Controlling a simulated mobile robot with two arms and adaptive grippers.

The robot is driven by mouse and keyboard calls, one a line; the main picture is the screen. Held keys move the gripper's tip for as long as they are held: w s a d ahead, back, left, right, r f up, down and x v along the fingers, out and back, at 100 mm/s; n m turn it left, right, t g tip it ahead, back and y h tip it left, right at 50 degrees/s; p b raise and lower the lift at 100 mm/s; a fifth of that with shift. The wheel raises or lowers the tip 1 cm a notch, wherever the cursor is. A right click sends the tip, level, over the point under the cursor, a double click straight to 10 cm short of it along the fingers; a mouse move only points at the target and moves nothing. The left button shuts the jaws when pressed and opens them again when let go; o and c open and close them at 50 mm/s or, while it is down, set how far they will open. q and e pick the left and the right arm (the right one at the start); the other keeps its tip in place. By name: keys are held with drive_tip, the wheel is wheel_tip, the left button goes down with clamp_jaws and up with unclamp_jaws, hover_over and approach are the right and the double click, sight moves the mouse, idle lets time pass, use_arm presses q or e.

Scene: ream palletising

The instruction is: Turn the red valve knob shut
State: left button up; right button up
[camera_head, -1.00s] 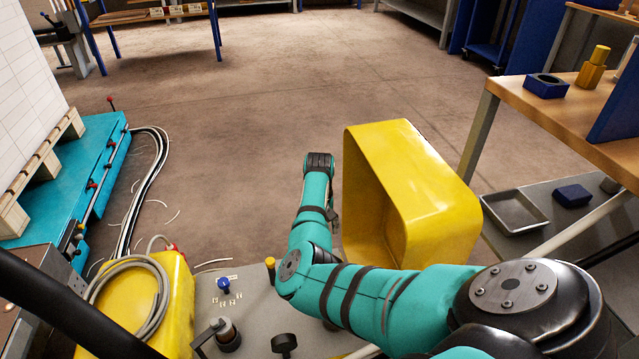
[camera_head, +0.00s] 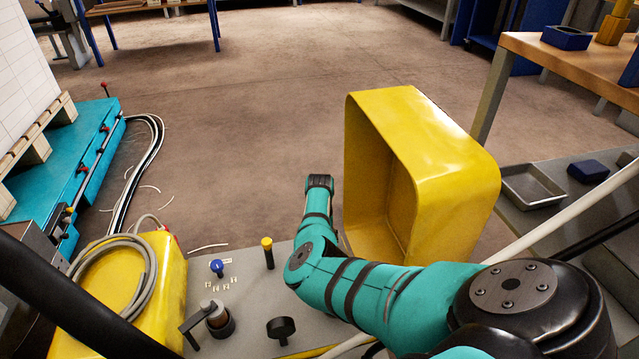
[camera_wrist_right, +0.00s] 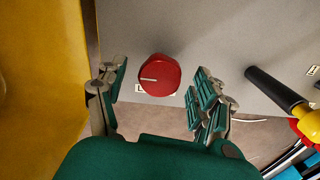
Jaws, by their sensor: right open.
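The red valve knob (camera_wrist_right: 160,75) shows in the right wrist view, on a grey panel (camera_wrist_right: 200,30). It is round, with a white line pointing left on its face. My right gripper (camera_wrist_right: 158,85) is open, with its green-padded fingers on either side of the knob. A gap shows between the knob and each finger; I cannot tell how far above the panel the fingertips are. In the head view the red knob is not visible and my right arm reaches down over the panel. My left gripper is not in view.
The grey panel top (camera_head: 250,325) carries a blue knob (camera_head: 217,267), a yellow-topped post (camera_head: 268,252), a lever valve (camera_head: 210,320) and a black knob (camera_head: 281,328). A yellow open box (camera_head: 440,170) stands right of my arm. A yellow case (camera_head: 170,290) with coiled hose is left.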

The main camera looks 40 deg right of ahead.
drive_tip(key=c, duration=1.2)
drive_tip(key=shift+o, duration=0.2)
